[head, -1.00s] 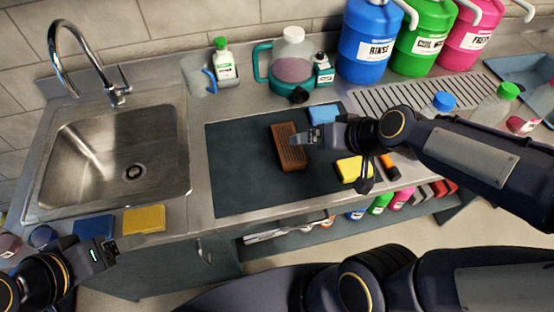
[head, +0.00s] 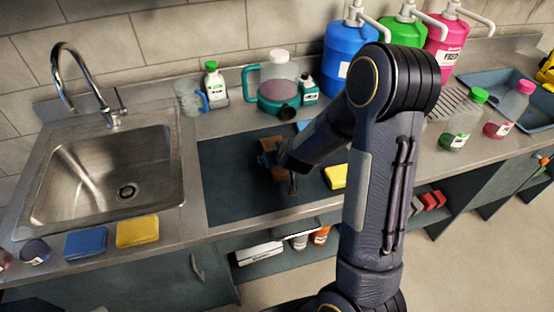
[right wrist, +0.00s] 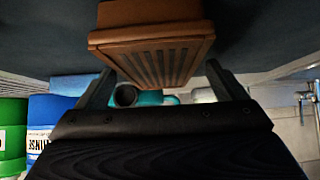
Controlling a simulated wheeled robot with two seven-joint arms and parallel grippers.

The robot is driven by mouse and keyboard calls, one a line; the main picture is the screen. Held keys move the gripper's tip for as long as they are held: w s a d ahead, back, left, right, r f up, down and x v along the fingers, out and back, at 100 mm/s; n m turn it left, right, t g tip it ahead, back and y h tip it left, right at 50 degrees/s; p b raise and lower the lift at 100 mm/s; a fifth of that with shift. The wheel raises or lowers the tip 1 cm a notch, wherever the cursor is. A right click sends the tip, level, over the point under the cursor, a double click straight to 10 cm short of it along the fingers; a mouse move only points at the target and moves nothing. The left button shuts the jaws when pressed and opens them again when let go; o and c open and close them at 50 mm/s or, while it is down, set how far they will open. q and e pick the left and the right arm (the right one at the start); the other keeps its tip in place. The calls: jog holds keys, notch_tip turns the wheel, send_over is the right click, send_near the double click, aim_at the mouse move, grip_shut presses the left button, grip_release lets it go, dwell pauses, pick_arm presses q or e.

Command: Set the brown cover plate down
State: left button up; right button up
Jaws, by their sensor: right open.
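The brown cover plate (head: 268,148) is on the dark mat (head: 225,185) in the head view, partly hidden behind my right gripper (head: 280,168). In the right wrist view, which looks upside down, the ribbed face of the brown plate (right wrist: 155,60) shows close in front of the gripper. The open fingers (right wrist: 160,88) stand apart on either side of its near part. I cannot tell whether a finger touches it. My left gripper is not in view.
A yellow sponge (head: 336,176) lies on the mat to the right, and a blue one (head: 303,126) behind. A sink (head: 105,180) is at left. A teal-handled jug (head: 279,85) and bottles stand along the back. The mat's front left is clear.

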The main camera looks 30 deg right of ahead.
jog(key=shift+x, duration=1.1)
jog(key=c, duration=1.3)
jog(key=shift+r, duration=0.1)
jog(key=shift+c, duration=0.2)
